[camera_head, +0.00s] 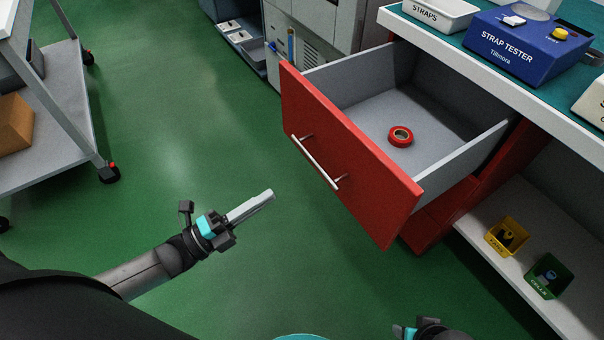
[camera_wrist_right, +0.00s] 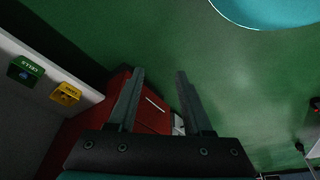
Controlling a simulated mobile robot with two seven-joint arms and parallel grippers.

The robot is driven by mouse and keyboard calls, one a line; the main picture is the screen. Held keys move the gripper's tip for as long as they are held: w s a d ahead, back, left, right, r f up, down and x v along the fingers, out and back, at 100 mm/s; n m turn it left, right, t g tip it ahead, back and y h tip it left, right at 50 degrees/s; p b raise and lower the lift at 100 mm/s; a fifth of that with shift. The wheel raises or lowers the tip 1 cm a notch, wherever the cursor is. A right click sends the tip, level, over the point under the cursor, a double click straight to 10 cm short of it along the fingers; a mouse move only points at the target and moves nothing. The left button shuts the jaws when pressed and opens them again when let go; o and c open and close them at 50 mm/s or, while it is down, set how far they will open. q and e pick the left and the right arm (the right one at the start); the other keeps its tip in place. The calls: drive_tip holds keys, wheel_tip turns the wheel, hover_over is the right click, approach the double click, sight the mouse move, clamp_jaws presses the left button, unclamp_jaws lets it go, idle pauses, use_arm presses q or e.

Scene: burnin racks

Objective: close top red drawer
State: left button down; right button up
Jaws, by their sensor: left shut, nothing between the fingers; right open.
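The top red drawer (camera_head: 345,155) is pulled far out of the red cabinet under the bench in the head view. Its grey inside holds a red ring-shaped roll (camera_head: 400,136). A silver bar handle (camera_head: 316,162) is on its front. My left gripper (camera_head: 262,197) is shut and empty, left of and apart from the drawer front, over the green floor. My right gripper (camera_wrist_right: 158,85) is open and empty in the right wrist view, with red drawer fronts (camera_wrist_right: 150,105) beyond its fingers. In the head view only a part of the right wrist shows at the bottom edge.
A blue strap tester (camera_head: 530,45) and a white straps bin (camera_head: 440,12) stand on the bench. A yellow bin (camera_head: 507,236) and a green bin (camera_head: 548,275) sit on the lower shelf. A cart (camera_head: 60,130) stands at the left. The floor between is clear.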

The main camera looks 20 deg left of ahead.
use_arm(q)
drive_tip(key=b+x, duration=0.1)
drive_tip(key=x, duration=0.8)
drive_tip(key=shift+w+d+b, duration=0.2)
drive_tip(key=shift+w+b, duration=0.05)
drive_tip(key=shift+b, duration=0.15)
use_arm(e)
drive_tip(key=shift+t, duration=0.3)
drive_tip(key=shift+w+r, duration=0.3)
drive_tip(key=shift+r, duration=0.75)
drive_tip(key=shift+w+r, duration=0.25)
drive_tip(key=shift+r, duration=0.8)
